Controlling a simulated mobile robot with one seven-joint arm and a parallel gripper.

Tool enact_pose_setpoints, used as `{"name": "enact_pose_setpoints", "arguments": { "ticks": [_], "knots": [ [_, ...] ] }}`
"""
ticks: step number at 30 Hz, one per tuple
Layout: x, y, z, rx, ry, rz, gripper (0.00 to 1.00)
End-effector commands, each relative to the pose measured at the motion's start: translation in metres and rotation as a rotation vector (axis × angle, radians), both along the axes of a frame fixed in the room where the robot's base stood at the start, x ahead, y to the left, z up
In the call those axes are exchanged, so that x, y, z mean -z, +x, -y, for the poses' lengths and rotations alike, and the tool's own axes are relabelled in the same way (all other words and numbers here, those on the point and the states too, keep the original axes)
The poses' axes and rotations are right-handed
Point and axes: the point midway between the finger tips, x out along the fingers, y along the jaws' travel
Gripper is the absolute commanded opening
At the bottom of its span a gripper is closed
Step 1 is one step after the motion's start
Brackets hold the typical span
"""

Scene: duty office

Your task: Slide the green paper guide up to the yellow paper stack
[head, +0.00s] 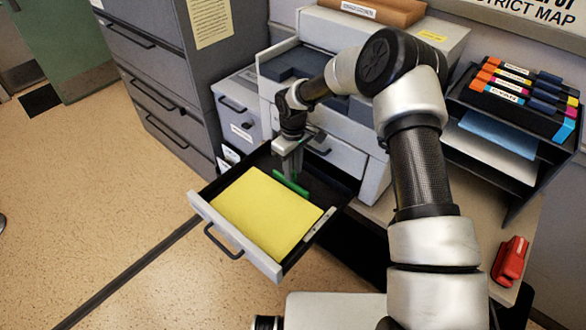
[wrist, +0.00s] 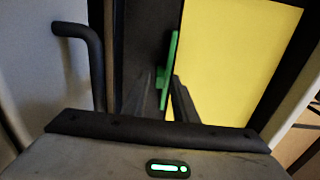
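The yellow paper stack (head: 265,212) lies in the pulled-out drawer (head: 235,236); it also fills the right of the wrist view (wrist: 232,65). In the wrist view the guide (wrist: 169,62) is a thin green strip to the left of the stack. My gripper (head: 292,168) reaches down into the drawer at the guide. Its dark fingers (wrist: 170,82) lie close on both sides of the guide. The fingertips' contact is partly hidden.
The grey printer (head: 345,150) stands right behind the drawer. A dark filing cabinet (head: 165,75) is at the left. A black tray rack (head: 510,130) and a red stapler (head: 510,260) are at the right. In the wrist view a dark handle (wrist: 92,60) is left of the fingers.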

Motion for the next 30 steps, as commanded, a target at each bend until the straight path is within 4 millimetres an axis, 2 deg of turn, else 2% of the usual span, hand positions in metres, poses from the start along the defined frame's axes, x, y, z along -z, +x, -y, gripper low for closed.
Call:
{"name": "enact_pose_setpoints", "arguments": {
  "ticks": [1, 4, 11, 17, 23, 24, 26, 27, 30],
  "knots": [
    [0.000, 0.000, 0.000, 0.000, 0.000, 0.000, 0.16],
    [0.000, 0.000, 0.000, 0.000, 0.000, 0.000, 0.00],
    [0.000, -0.001, -0.001, -0.001, 0.000, 0.000, 0.00],
    [0.001, -0.014, -0.011, -0.001, 0.000, -0.001, 0.00],
    [0.000, -0.014, -0.010, 0.000, 0.000, -0.002, 0.00],
    [0.000, -0.013, -0.010, 0.000, 0.000, -0.002, 0.17],
    [0.000, -0.013, -0.010, 0.000, 0.000, -0.002, 0.28],
    [0.000, -0.013, -0.010, 0.000, 0.000, -0.001, 0.31],
    [0.000, -0.013, -0.010, 0.000, 0.001, -0.001, 0.31]
  ]
}}
